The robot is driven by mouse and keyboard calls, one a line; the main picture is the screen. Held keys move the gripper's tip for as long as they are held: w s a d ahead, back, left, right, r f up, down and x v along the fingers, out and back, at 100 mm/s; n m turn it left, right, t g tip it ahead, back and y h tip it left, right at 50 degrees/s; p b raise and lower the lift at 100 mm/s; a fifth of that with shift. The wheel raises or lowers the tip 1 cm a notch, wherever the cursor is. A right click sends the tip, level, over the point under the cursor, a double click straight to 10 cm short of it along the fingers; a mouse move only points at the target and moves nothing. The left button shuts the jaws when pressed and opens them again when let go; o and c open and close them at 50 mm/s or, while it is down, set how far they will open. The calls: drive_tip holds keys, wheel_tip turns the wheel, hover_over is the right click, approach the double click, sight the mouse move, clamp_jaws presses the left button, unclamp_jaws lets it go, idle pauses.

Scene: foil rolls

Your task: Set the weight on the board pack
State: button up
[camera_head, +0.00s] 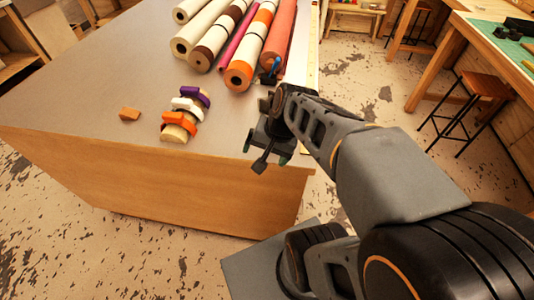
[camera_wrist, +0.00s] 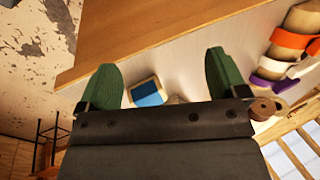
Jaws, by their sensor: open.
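My gripper (camera_head: 268,150) is open and empty over the table's near right corner. Its green fingers (camera_wrist: 160,65) stand wide apart in the wrist view. A small block with a blue face and pale edges (camera_wrist: 149,92) shows between the fingers there, beyond the gripper's body. A pale piece beside it is mostly hidden. To the left of my gripper in the head view, a row of purple, white, orange and wood-coloured pieces (camera_head: 180,118) lies on the table. These pieces show at the right of the wrist view (camera_wrist: 290,45). I cannot tell which thing is the weight or the board pack.
Several rolls (camera_head: 240,75) lie side by side at the back of the grey table (camera_head: 80,82). A small orange-brown block (camera_head: 130,113) lies left of the coloured pieces. Free tabletop lies at the left. A stool (camera_head: 480,88) stands on the floor at right.

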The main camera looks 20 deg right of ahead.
drive_tip(key=n+h, duration=0.1)
drive_tip(key=n, duration=0.1)
drive_tip(key=s+n+h, duration=0.1)
drive_tip(key=n, duration=0.2)
drive_tip(key=s+a+n, duration=0.1)
drive_tip(key=n, duration=0.1)
drive_tip(key=shift+n+t+h, duration=0.3)
drive_tip(key=shift+t+h, duration=0.1)
drive_tip(key=shift+r+p, duration=1.2)
drive_tip(key=shift+r, duration=0.25)
